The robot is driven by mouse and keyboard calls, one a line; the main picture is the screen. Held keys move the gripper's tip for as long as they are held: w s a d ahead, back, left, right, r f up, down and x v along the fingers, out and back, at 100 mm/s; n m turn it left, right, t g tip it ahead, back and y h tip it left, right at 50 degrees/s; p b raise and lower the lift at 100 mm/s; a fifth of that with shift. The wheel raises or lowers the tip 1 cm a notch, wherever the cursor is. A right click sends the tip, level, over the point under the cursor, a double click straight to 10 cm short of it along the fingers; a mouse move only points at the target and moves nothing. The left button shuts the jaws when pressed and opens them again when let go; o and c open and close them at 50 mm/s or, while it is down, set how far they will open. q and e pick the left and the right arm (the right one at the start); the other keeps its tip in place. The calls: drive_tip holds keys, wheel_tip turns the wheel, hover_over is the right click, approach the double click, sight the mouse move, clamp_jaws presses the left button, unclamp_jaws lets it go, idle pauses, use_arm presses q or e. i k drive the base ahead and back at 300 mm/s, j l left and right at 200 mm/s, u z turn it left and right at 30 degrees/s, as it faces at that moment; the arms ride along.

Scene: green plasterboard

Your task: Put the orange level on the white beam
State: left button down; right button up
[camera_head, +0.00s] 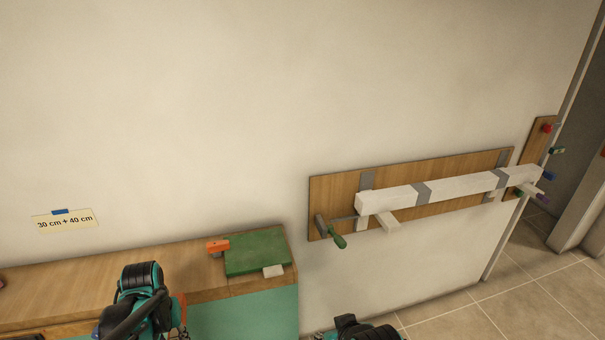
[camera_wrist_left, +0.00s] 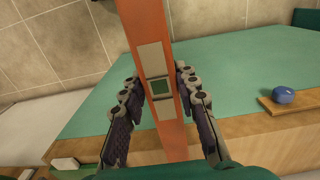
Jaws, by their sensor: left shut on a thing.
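The orange level (camera_wrist_left: 161,110), with a pale label plate and a small green window, runs between the fingers of my left gripper (camera_wrist_left: 158,95) in the left wrist view. The gripper is shut on it. In the head view my left gripper (camera_head: 142,305) is low at the left, in front of the wooden counter, and a thin orange strip beside it looks like part of the level. The white beam (camera_head: 460,187), with grey bands, lies along the wall board at the right, well apart from my left gripper. A dark part of my right arm shows at the bottom edge; its fingers are unclear.
The wooden counter (camera_head: 60,290) bears a green block (camera_head: 258,253), a small orange piece (camera_head: 217,246) and a small white piece (camera_head: 273,271). A green-handled peg (camera_head: 338,241) juts out near the beam's left end. The tiled floor (camera_head: 450,320) at lower right looks clear.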

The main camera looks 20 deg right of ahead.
sight(463, 180)
drive_tip(key=l+z, duration=0.15)
drive_tip(key=l, duration=0.5)
drive_tip(key=i+l+z, duration=0.1)
drive_tip(key=l, duration=0.55)
drive_tip(key=i+l+z, duration=0.15)
drive_tip(key=l, duration=0.5)
drive_tip(key=k+l, duration=0.05)
